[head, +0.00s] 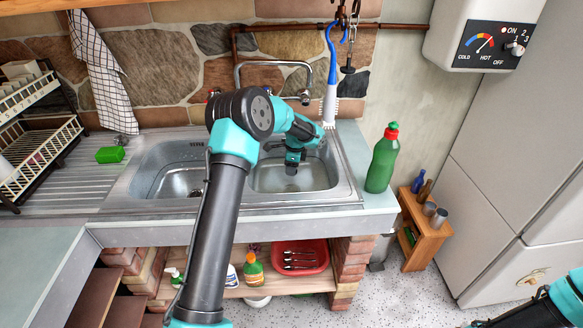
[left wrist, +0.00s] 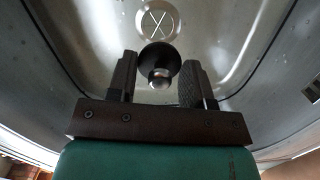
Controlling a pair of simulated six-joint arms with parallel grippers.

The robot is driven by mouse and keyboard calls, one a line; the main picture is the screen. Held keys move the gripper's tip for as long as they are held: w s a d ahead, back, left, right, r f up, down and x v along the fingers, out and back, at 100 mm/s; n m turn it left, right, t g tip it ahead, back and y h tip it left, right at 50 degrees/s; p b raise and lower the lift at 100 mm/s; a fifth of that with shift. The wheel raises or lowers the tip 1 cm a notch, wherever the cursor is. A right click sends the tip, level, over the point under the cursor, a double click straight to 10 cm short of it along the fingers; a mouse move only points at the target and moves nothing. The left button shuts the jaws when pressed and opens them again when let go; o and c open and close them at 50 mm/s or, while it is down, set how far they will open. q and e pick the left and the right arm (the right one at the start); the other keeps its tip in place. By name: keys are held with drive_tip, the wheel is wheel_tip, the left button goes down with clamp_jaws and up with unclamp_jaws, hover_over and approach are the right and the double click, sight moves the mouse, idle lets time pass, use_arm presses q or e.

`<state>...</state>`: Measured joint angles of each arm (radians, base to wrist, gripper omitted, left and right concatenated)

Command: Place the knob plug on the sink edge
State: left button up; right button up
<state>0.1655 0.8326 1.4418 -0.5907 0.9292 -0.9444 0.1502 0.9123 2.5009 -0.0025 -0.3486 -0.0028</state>
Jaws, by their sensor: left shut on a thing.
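The knob plug (left wrist: 158,62), a dark disc with a shiny metal knob, shows between the two fingers of my left gripper (left wrist: 158,80) in the left wrist view. My left gripper is shut on it. In the head view my left gripper (head: 291,166) points down over the right-hand basin. The plug is too small to make out clearly there. The steel sink edge (head: 347,178) runs around both basins. In the left wrist view, a round drain with a cross (left wrist: 157,19) lies in the basin floor beyond the plug. My right gripper is out of view.
A green bottle with a red cap (head: 383,160) stands right of the sink. The faucet (head: 275,64) and a hanging blue-and-white brush (head: 330,85) are behind the basins. A green sponge (head: 110,154) and dish rack (head: 35,140) are at left. The front rim is mostly clear.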

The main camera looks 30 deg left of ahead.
use_arm(q)
drive_tip(key=s+d+r+n, duration=0.6)
drive_tip(key=d+r, duration=0.5)
drive_tip(key=r, duration=0.1)
drive_tip(key=s+d+r+n+h, duration=0.1)
drive_tip(key=s+d+r+n, duration=0.6)
drive_tip(key=d+r, duration=0.4)
drive_tip(key=shift+r+g, duration=0.4)
drive_tip(key=shift+r, duration=0.15)
